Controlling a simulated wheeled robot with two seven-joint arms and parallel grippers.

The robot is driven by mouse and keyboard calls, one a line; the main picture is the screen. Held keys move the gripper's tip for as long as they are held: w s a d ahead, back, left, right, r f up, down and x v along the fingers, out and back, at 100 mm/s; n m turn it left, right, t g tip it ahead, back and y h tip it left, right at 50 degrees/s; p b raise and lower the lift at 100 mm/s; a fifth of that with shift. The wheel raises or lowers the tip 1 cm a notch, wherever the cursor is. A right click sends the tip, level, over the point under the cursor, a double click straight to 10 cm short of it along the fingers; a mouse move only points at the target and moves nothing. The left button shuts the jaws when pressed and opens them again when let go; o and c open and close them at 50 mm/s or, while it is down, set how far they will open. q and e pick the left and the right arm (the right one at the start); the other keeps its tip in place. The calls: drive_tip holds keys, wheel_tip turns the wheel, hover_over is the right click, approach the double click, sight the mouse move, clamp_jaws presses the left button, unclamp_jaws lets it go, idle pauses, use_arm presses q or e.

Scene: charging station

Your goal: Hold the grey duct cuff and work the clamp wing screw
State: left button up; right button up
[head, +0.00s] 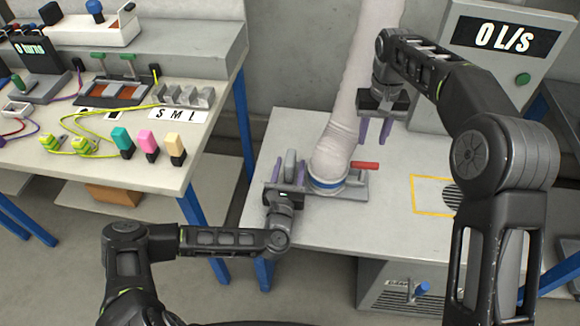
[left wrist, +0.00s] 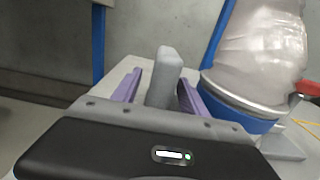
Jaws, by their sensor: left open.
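The pale grey duct (head: 350,110) comes down to a flat base on the table, with a blue band (head: 327,185) round its foot; the band also shows in the left wrist view (left wrist: 238,112). A red handle (head: 364,166) sticks out on its right. A grey upright tab (head: 290,158) stands left of the duct; I cannot tell whether it belongs to the cuff or the clamp. My left gripper (head: 289,166) is open, its purple fingers on either side of this tab (left wrist: 164,76), with gaps visible. My right gripper (head: 374,138) is open and empty above the table, right of the duct.
A yellow outlined square (head: 430,196) with a dark vent lies right on the table. A box with a "0 L/s" display (head: 503,38) and green button stands behind. A bench (head: 110,175) with plugs and cables stands left, across a gap.

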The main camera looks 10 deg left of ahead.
use_arm(q)
drive_tip(key=shift+c, duration=0.3)
clamp_jaws()
idle(0.3)
